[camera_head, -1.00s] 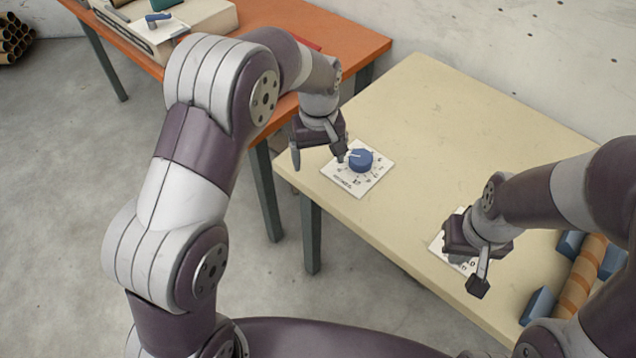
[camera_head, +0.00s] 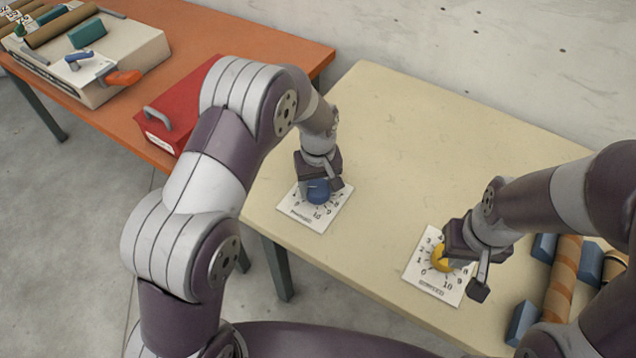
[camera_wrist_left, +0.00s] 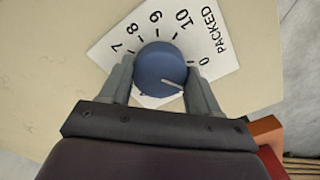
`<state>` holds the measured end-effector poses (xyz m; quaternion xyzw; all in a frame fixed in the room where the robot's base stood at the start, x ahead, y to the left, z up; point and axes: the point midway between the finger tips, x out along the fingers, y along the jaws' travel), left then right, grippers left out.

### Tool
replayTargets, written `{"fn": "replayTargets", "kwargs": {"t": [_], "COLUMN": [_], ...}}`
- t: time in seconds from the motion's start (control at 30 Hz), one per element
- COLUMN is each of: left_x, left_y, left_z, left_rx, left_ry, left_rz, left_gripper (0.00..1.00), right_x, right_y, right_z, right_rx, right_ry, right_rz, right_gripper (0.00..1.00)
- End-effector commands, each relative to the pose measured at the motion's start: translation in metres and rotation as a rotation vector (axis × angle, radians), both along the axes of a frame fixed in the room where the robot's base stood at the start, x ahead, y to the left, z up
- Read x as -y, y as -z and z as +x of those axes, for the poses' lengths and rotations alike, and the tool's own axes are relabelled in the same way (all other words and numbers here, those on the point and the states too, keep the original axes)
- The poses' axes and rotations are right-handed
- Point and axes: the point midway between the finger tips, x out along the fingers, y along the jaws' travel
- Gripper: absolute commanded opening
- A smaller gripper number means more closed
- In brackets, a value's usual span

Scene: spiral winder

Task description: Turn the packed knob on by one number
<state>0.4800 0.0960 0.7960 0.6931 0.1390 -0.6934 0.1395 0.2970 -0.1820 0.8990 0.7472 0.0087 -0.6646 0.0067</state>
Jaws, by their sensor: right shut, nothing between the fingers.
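The blue knob (camera_head: 318,192) sits on a white numbered plate (camera_head: 317,218) on the cream table. The left wrist view shows the knob (camera_wrist_left: 160,68) and the word PACKED on its plate (camera_wrist_left: 222,45). My left gripper (camera_wrist_left: 161,72) has one finger on each side of the knob; I cannot tell whether they press on it. The knob's white pointer line aims at the right finger, past the 0; the mark there is hidden. My right gripper (camera_head: 478,291) is shut and empty, above the plate of a yellow knob (camera_head: 440,258).
The yellow knob's plate (camera_head: 425,275) is partly covered by my right gripper. A striped orange roll (camera_head: 562,275) lies between blue blocks at the right. A red box (camera_head: 180,105) and a cream machine (camera_head: 130,60) stand on the orange table. The cream table's back is clear.

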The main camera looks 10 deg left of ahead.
Motion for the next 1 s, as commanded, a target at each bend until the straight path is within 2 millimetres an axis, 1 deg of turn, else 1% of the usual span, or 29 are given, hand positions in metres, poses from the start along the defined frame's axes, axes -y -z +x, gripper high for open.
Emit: {"fn": "replayTargets", "kwargs": {"t": [0.27, 0.7, 1.0], "left_x": [0.000, 0.000, -0.001], "left_y": [-0.003, -0.005, -0.004], "left_z": [0.000, 0.000, 0.000], "left_rx": [-0.001, 0.001, 0.000], "left_ry": [0.044, 0.326, 0.474], "left_rz": [0.000, -0.001, 0.000], "left_gripper": [0.31, 0.31, 0.31], "right_x": [0.000, 0.000, 0.000], "right_y": [-0.005, -0.024, -0.030], "right_z": [0.000, 0.000, 0.000], "right_rx": [0.000, 0.000, 0.000], "right_ry": [0.000, 0.000, 0.000], "right_rz": [0.000, 0.000, 0.000], "right_gripper": [0.00, 0.00, 0.00]}}
